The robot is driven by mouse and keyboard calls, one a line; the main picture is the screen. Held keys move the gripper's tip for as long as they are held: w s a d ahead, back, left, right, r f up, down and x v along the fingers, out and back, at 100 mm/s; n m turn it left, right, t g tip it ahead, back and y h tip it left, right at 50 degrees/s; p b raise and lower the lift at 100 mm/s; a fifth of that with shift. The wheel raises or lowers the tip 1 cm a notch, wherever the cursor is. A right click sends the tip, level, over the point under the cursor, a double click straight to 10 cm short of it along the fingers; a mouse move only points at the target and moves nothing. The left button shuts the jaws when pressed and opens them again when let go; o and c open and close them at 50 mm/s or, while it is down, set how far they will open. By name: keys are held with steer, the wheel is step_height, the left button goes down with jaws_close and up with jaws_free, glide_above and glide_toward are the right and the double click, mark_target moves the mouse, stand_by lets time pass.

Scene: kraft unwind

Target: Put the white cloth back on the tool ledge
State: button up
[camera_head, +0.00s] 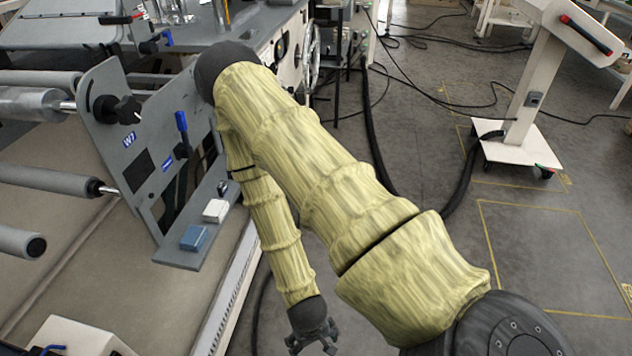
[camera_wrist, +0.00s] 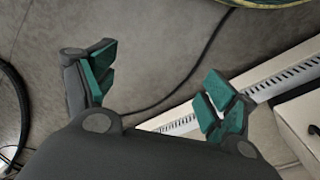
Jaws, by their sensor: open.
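A grey tool ledge (camera_head: 179,257) juts from the foot of the upright grey machine plate. The white item may be the white cloth; at this size I cannot tell for sure. No other white cloth shows. My gripper (camera_head: 314,342) hangs low at the bottom of the head view, right of the ledge and apart from it. In the wrist view my gripper (camera_wrist: 160,88) is open, its teal-padded fingers spread with nothing between them.
Grey rollers (camera_head: 45,182) stick out at the left. A white slotted rail (camera_head: 222,305) runs along the machine's edge and shows below my gripper in the wrist view. A white wheeled stand (camera_head: 522,150) is at the upper right. Cables lie on the floor; the right-hand floor is otherwise mostly clear.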

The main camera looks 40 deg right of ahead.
steer(key=s+a+n, duration=0.2)
steer(key=s, duration=0.1)
steer(key=s+a+f+n+y, duration=0.1)
steer(key=shift+s, duration=0.3)
